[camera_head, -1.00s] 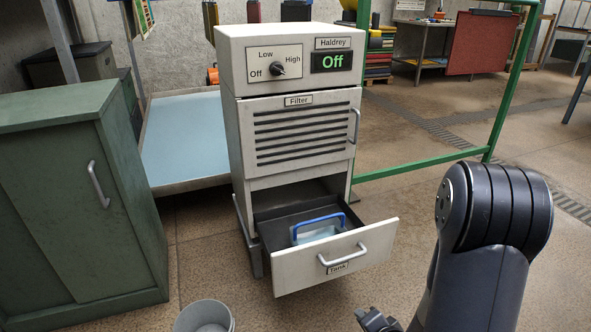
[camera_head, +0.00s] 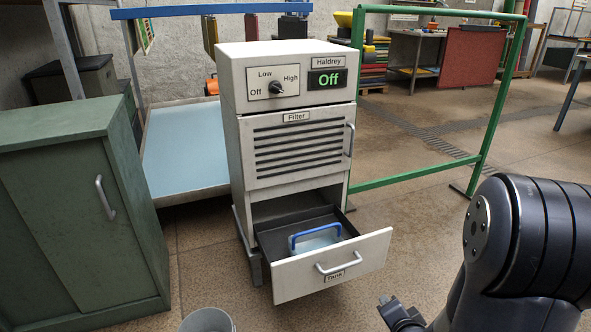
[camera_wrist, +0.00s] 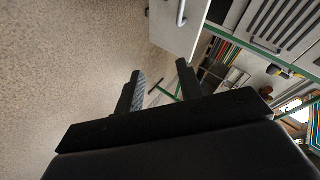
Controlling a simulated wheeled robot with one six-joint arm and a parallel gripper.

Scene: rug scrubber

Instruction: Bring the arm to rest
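My gripper (camera_head: 400,316) shows at the bottom of the head view, right of the machine and apart from it, with my arm bending down from the right. In the wrist view its two fingers (camera_wrist: 160,88) stand apart with nothing between them. The white machine (camera_head: 232,150) labelled Haldrey has its display reading Off. Its Tank drawer (camera_head: 310,283) is pulled out and holds a tank with a blue handle (camera_head: 316,229). The Filter panel (camera_head: 256,185) is closed.
A green cabinet (camera_head: 50,220) stands at the left. A grey bucket (camera_head: 208,321) is at the bottom edge. A green rail frame (camera_head: 420,172) stands behind the machine at the right. The floor right of the drawer is clear.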

